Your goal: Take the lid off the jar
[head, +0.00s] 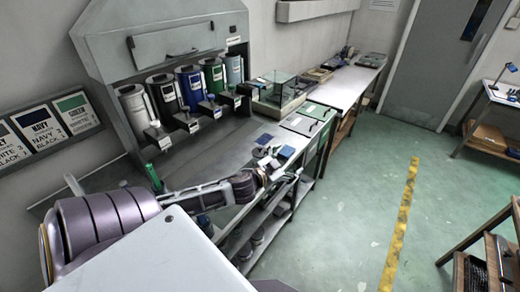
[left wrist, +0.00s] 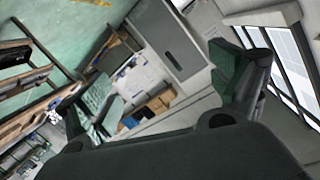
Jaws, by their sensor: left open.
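I cannot make out with certainty which thing is the jar or its lid. Small dark and pale items (head: 268,161), some of them roundish, sit on the long counter past my left arm, too small to tell apart. That view faces a door and floor, with no jar to be seen. My right gripper is in neither view.
A grey dispenser cabinet (head: 160,30) holds several labelled canisters (head: 163,94) over the counter. A glass-sided box (head: 277,90) and green panels (head: 302,124) lie farther along. Shelves (head: 262,228) hang below.

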